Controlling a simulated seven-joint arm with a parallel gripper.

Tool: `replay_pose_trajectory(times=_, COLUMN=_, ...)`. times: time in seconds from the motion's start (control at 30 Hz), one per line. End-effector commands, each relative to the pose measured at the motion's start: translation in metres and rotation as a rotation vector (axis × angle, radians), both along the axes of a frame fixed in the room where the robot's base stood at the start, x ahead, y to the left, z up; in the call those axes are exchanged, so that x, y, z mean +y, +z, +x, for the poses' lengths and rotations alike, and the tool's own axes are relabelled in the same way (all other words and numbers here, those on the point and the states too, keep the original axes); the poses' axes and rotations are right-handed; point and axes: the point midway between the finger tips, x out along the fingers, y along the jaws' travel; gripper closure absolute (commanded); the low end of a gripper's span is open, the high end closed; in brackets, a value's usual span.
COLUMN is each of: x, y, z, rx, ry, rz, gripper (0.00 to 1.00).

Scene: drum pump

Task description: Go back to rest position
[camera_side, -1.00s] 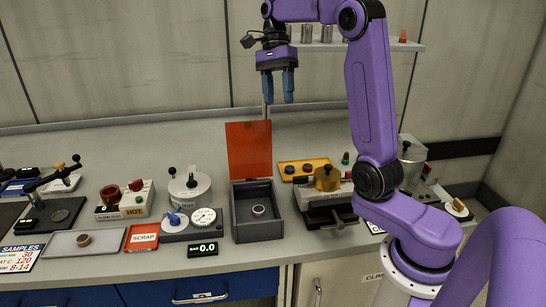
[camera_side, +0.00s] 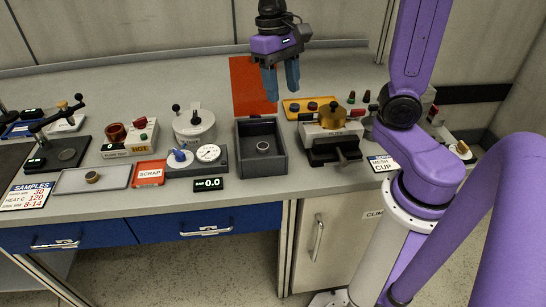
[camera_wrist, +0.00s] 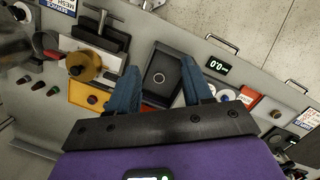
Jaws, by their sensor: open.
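My gripper (camera_side: 281,80) is open and empty.
Right of the box are a yellow tray (camera_side: 291,114) and a brass-topped device (camera_side: 332,119). Left are a gauge unit (camera_side: 208,153), a white pot (camera_side: 194,128), a red SCRAP tray (camera_side: 149,173) and a grey tray (camera_side: 68,184). Air above the bench's left side is free.

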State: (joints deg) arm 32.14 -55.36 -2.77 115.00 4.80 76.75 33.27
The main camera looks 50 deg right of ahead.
Motion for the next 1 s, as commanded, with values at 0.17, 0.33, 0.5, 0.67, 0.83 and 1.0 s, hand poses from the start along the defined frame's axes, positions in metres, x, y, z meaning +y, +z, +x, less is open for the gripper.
replay_pose_trajectory(times=0.17, x=0.013, y=-0.015, z=-0.036, rx=-0.046, ry=0.29, rz=0.021, gripper=0.5)
replay_pose_trajectory(times=0.33, x=0.02, y=-0.03, z=-0.072, rx=-0.087, ry=0.564, rz=0.045, gripper=0.5)
replay_pose_trajectory(times=0.5, x=0.021, y=-0.044, z=-0.107, rx=-0.126, ry=0.841, rz=0.07, gripper=0.5)
replay_pose_trajectory(times=0.67, x=0.019, y=-0.057, z=-0.138, rx=-0.158, ry=1.078, rz=0.094, gripper=0.5)
replay_pose_trajectory(times=0.83, x=0.016, y=-0.066, z=-0.158, rx=-0.18, ry=1.24, rz=0.112, gripper=0.5)
replay_pose_trajectory(times=1.0, x=0.015, y=-0.069, z=-0.165, rx=-0.188, ry=1.297, rz=0.117, gripper=0.5)
